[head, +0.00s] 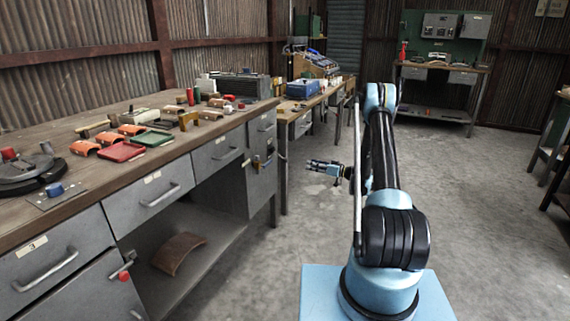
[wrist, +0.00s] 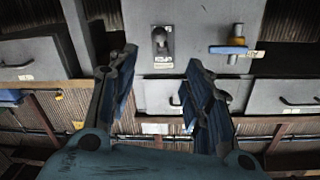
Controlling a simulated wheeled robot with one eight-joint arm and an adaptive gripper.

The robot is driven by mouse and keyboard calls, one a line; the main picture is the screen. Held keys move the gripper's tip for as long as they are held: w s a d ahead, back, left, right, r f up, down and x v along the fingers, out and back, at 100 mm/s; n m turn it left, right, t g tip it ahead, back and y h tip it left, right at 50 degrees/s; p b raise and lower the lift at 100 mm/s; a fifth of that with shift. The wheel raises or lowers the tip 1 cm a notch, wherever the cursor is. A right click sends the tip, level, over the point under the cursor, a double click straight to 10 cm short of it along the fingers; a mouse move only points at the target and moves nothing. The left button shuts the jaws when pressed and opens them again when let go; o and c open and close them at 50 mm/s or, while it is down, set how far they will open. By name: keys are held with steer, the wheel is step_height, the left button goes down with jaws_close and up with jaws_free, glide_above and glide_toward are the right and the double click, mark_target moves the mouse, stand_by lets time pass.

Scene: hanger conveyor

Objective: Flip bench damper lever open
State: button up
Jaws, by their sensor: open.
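A lever with a blue bar (wrist: 230,49) on a grey post sits on a grey cabinet face in the upper right of the wrist view. Its bar lies about crosswise, with a small pale label beside it. A black knob on a small plate (wrist: 160,40) is left of it. Small dark, blue and yellow fittings (head: 262,161) show on the bench's end cabinet in the head view; their details are too small to read. My gripper (head: 309,164) is open and empty, pointing left toward that cabinet, apart from it. In the wrist view, my gripper's fingers (wrist: 159,58) frame the knob; the blue lever is right of them.
The wooden bench top (head: 75,190) holds trays, tools and a round dark fixture (head: 28,172). Drawers with bar handles (head: 153,195) line its front. A second bench with a blue box (head: 302,89) stands beyond. The concrete floor (head: 480,190) right of my arm is clear.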

steer(key=f, duration=0.1)
glide_toward(285, 160)
steer(key=x, duration=0.7)
steer(key=w+x, duration=0.1)
steer(key=x, duration=0.2)
steer(key=shift+w+f, duration=0.25)
steer(key=shift+f, duration=0.1)
steer(key=shift+c, duration=0.6)
jaws_close()
